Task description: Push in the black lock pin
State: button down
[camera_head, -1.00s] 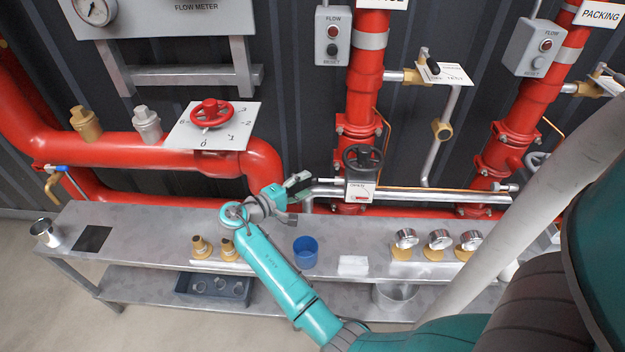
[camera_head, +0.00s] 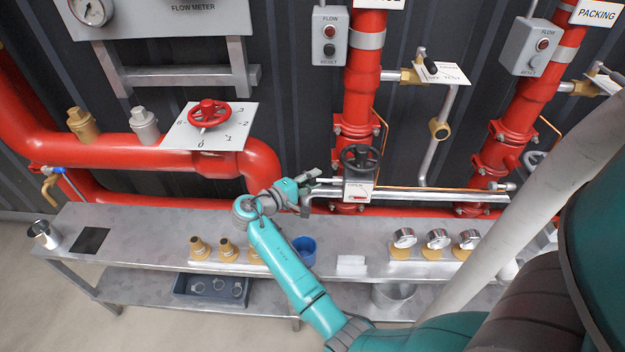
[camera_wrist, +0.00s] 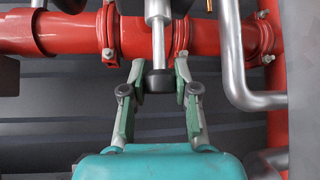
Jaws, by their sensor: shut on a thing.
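The black lock pin (camera_wrist: 159,80) shows in the wrist view as a dark round knob at the end of a thin silver rod. My gripper (camera_wrist: 160,88) has one finger on each side of it and is shut on it. In the head view my gripper (camera_head: 312,180) is just left of the valve with the black handwheel (camera_head: 360,157). The rod (camera_head: 328,181) runs from the valve's left side to my fingers. The pin's knob is hidden by my fingers in the head view.
A silver pipe (camera_head: 420,196) and a red pipe (camera_wrist: 75,35) run close by. The metal bench (camera_head: 130,225) below holds brass fittings (camera_head: 226,248), a blue cup (camera_head: 305,250) and several gauges (camera_head: 436,240). A red handwheel (camera_head: 208,113) is to the left.

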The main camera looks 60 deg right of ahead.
jog(key=shift+s+d, duration=0.35)
jog(key=shift+s, duration=0.2)
jog(key=shift+s+d, duration=0.3)
jog(key=shift+s, duration=0.2)
jog(key=c, duration=0.8)
grip_release()
jog(key=shift+c, duration=0.2)
jog(key=v, duration=1.2)
